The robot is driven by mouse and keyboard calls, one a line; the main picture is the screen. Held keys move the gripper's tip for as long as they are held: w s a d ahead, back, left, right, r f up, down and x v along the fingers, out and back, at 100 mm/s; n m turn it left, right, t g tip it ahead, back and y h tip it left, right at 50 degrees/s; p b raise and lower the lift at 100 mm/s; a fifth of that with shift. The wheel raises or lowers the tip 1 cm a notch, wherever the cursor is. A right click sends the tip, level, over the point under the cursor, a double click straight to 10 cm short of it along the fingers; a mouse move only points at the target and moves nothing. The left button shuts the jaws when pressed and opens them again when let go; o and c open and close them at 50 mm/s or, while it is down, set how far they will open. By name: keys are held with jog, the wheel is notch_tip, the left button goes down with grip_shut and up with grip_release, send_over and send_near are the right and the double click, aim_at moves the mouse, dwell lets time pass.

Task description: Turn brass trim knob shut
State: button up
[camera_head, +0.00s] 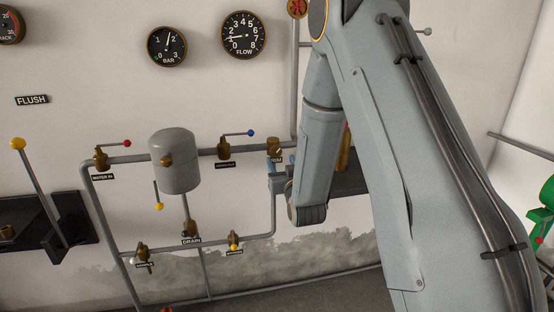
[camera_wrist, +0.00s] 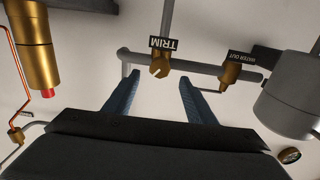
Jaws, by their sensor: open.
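The brass trim knob (camera_wrist: 159,67) sits on a grey pipe beside its black TRIM label (camera_wrist: 164,43), which reads upside down in the wrist view. In the head view the knob (camera_head: 274,146) shows just left of my arm. My gripper (camera_wrist: 158,82) is open, with one blue finger on each side below the knob in the wrist view. The fingers look empty, and I see no contact with the knob. In the head view the gripper is mostly hidden behind my arm, with a bit of blue below the knob.
The water out valve (camera_wrist: 231,70) is close beside the knob on the same pipe. A grey tank (camera_head: 175,160) stands on the pipework to the left. A brass cylinder (camera_wrist: 33,45) with a red end is at the wrist view's upper left. Bar (camera_head: 166,46) and flow (camera_head: 244,35) gauges hang above.

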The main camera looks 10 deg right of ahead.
aim_at(276, 152)
jog(key=w+p, duration=0.1)
jog(key=w, duration=0.6)
jog(key=c, duration=1)
